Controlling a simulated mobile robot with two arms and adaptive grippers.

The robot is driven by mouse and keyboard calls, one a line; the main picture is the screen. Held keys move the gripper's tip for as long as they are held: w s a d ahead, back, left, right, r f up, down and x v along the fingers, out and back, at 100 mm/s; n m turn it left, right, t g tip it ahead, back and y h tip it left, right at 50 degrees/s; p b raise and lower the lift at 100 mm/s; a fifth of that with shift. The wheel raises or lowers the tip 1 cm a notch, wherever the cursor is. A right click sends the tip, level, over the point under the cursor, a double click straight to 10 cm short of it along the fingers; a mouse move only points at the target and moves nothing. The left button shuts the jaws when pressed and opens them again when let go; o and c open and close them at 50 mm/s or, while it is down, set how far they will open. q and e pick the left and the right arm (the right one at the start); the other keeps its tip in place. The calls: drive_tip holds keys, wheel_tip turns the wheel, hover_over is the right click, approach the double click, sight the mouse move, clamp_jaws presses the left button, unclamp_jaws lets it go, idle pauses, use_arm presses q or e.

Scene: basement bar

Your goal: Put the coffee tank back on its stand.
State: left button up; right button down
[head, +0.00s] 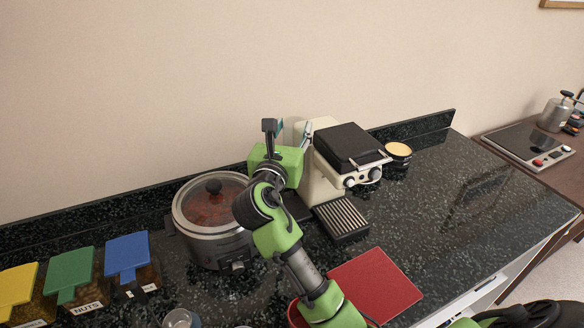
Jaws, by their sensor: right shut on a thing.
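The cream coffee machine (325,185) with a black top and front knobs stands against the back wall, its ribbed drip tray (342,220) low in front. My right gripper (288,130) is at the machine's left rear side, fingers up, shut on the coffee tank. The tank is mostly hidden behind the gripper and the machine; I cannot make out its outline, or whether it touches the stand. My left gripper is not in view.
A slow cooker (202,250) stands close to the left of my right arm. Yellow, green (71,270) and blue (127,255) lidded bins are at the left. A red board (374,284) lies in front. A small round container (398,152) is right of the machine.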

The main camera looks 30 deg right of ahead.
wheel_tip(320, 180, down, 7)
drive_tip(key=shift+f, duration=0.15)
wheel_tip(320, 180, down, 4)
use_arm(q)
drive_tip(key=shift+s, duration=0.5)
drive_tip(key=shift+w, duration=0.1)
use_arm(e)
drive_tip(key=shift+f, duration=0.1)
drive_tip(key=c, duration=1.5)
unclamp_jaws()
